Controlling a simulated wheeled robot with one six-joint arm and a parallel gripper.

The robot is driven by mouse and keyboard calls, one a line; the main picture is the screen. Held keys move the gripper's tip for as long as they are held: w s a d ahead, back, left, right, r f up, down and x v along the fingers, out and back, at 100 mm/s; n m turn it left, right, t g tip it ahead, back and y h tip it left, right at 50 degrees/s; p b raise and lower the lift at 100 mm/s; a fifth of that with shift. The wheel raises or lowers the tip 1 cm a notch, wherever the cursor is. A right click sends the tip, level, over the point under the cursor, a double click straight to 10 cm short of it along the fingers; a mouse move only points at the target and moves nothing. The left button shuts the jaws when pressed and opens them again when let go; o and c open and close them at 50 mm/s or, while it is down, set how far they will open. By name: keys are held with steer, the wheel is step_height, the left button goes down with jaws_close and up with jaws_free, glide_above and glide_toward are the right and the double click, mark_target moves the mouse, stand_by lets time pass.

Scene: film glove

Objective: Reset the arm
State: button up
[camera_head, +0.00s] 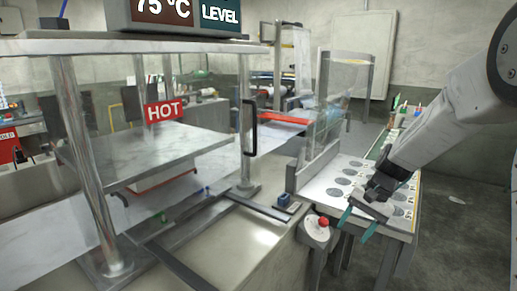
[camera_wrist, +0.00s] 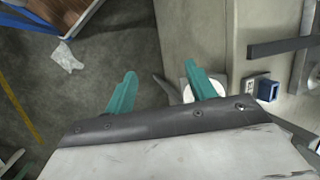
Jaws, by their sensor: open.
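My gripper (camera_head: 357,222) shows at the right of the head view, in front of the white panel with grey discs. Its two teal fingers are apart, with nothing between them. In the wrist view the open gripper (camera_wrist: 160,88) points over the grey floor and the edge of the pale bench. My arm comes in from the upper right of the head view and slopes down to the gripper.
A glass-sided press with a red HOT sign (camera_head: 165,110) stands at the left. A red button (camera_head: 323,221) sits on a post near my gripper. A blue block (camera_head: 284,200) lies on the bench edge. A crumpled white scrap (camera_wrist: 66,58) lies on the floor.

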steer(key=s+r+n+h, duration=0.1)
steer(key=s+r, duration=0.3)
steer(key=s, duration=0.6)
steer(key=s+r+n+t+h, duration=0.1)
steer(key=s+r, duration=0.4)
steer(key=s, duration=0.6)
steer(key=s+r+n+t+h, duration=0.1)
steer(key=s+r+n, duration=0.3)
steer(key=s, duration=0.7)
steer(key=shift+a+r+h, duration=0.25)
steer(key=shift+r+h, duration=0.15)
steer(key=shift+h, duration=0.5)
